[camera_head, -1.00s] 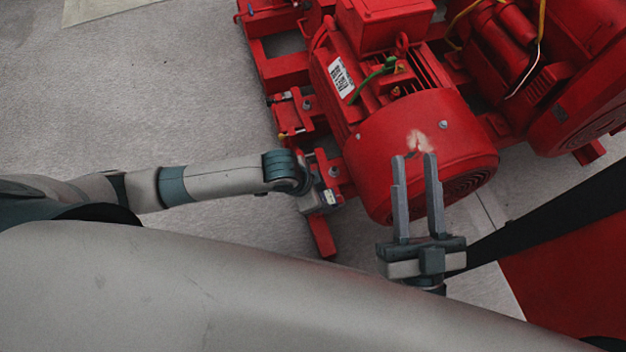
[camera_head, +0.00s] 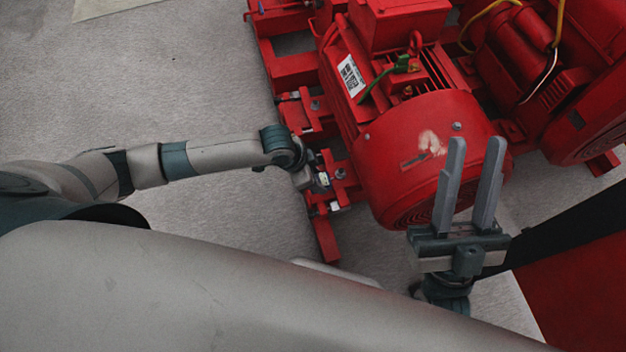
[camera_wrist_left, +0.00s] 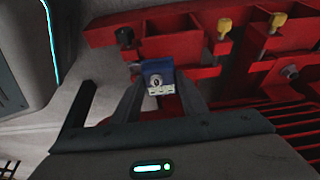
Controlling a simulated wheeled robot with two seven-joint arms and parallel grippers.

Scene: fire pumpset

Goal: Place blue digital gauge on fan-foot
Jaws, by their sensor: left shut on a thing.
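The blue digital gauge (camera_wrist_left: 156,72) is a small blue block with a round grey face part, held between the fingertips of my left gripper (camera_wrist_left: 160,92) in the left wrist view. In the head view my left gripper (camera_head: 318,186) is at the end of the arm, beside the red foot at the fan end of the motor (camera_head: 345,172); its fingers and the gauge are too small there to tell apart. In the wrist view the gauge is in front of a red rail (camera_wrist_left: 188,47); I cannot tell whether they touch. My right gripper (camera_head: 468,188) is open and empty, in front of the motor's fan cover.
The red motor (camera_head: 425,150) has a rounded fan cover and stands on a red base frame (camera_head: 322,235). Yellow-headed bolts (camera_wrist_left: 224,28) stick up along the rail. A second red machine (camera_head: 590,110) is at the right. Grey floor (camera_head: 150,80) is free at the left.

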